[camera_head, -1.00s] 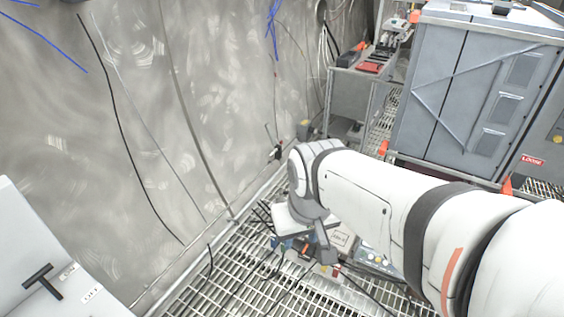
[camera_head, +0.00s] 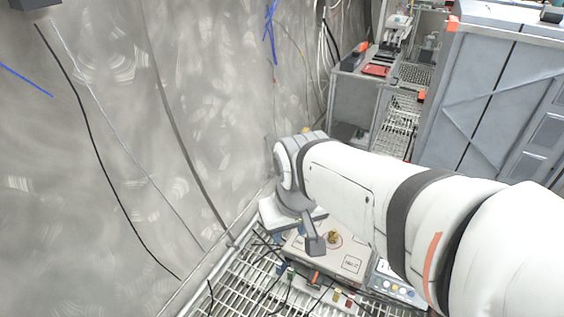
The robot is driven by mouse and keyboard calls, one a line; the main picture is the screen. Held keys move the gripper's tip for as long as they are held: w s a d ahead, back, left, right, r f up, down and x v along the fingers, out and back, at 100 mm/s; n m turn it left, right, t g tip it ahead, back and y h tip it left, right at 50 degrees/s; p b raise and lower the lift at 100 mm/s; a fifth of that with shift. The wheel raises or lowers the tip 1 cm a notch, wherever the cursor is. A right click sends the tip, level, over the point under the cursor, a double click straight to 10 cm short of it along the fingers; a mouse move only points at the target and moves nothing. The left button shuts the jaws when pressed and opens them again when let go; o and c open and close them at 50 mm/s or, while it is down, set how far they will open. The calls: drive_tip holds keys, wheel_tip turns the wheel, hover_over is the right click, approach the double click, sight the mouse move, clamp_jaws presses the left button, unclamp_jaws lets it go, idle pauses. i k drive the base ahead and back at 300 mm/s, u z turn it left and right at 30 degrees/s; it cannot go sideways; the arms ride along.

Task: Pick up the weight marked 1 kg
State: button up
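A small brass-coloured object (camera_head: 333,237) stands on the top of a light grey box (camera_head: 318,262), inside a reddish ring. It may be a weight, but I cannot read a 1 kg mark on it. My gripper (camera_head: 315,245) points down just left of the brass object and overlaps the box top in the picture. I see it from one side, so its finger gap is hidden and I cannot tell whether it touches anything. My white arm reaches in from the right and covers part of the area behind.
A panel with coloured buttons (camera_head: 396,285) sits right of the box. Small coloured pieces (camera_head: 344,297) and cables lie in front, by the floor grating. A grey wall (camera_head: 120,150) closes the left side. A shelf unit (camera_head: 357,95) and a blue-grey cabinet (camera_head: 480,110) stand behind.

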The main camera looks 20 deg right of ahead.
sight(333, 235)
drive_tip(key=i, duration=0.7)
drive_tip(key=z, duration=1.7)
drive_tip(key=i, duration=0.5)
drive_tip(key=u, duration=0.15)
